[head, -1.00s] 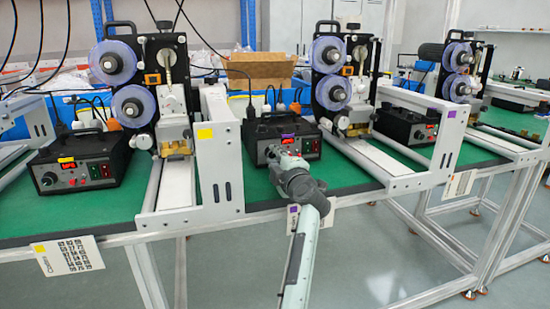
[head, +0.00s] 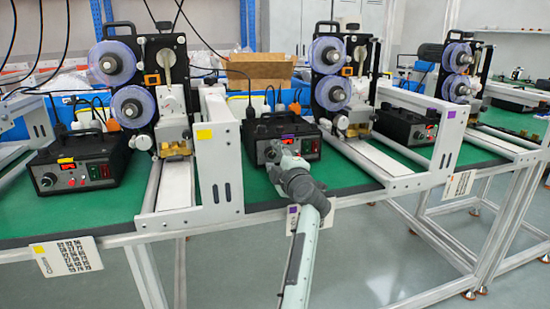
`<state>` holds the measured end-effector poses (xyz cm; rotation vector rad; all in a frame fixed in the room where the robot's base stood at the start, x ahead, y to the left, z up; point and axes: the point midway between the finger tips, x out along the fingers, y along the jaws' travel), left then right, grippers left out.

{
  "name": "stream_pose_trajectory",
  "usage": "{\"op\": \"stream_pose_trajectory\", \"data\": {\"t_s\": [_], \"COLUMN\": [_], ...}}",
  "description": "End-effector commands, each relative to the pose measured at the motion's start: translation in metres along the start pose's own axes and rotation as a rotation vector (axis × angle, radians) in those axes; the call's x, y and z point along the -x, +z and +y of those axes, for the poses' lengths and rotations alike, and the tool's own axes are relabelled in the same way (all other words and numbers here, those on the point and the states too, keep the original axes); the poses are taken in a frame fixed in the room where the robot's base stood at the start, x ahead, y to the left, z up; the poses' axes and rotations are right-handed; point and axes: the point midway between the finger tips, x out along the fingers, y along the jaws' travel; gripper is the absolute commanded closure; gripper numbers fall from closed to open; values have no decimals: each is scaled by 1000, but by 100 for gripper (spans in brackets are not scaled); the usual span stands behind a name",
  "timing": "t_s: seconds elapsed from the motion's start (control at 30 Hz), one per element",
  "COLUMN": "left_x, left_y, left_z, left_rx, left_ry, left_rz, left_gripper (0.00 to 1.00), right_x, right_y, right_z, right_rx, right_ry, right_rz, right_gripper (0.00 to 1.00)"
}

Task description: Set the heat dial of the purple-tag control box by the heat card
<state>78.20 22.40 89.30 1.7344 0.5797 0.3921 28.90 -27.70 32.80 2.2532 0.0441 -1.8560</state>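The purple-tag control box (head: 256,133) is a black box with a handle on the green bench in the middle. Its purple tag (head: 287,137) is on the top front edge, and red and green switches show at its right front. My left gripper (head: 270,152) is at the left part of its front panel, where it hides the dial. Its fingertips are too small to tell open from shut or whether they touch the dial. A card with a purple tag (head: 293,210) hangs at the bench's front edge, mostly hidden behind my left arm. My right gripper is not in view.
A yellow-tag control box (head: 110,150) stands at left, with its printed card (head: 68,257) below. Another black box (head: 395,125) stands at right. White frames (head: 222,165) with reel machines (head: 328,88) flank the middle box. The floor in front is clear.

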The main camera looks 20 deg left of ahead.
Motion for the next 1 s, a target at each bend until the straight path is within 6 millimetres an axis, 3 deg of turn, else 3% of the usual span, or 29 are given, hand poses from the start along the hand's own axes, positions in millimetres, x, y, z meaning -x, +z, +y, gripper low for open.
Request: {"op": "stream_pose_trajectory", "data": {"t_s": [0.23,0.6,1.0], "left_x": [10,66,75], "left_y": [0,0,0], "left_z": [-2,-1,0], "left_rx": [-1,0,0], "left_ry": [-2,0,0], "left_rz": [0,0,0], "left_gripper": [55,55,55], "right_x": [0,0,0], "right_y": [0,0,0], "right_z": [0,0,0], "right_rx": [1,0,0], "right_ry": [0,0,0], "right_rz": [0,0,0], "right_gripper": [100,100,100]}}
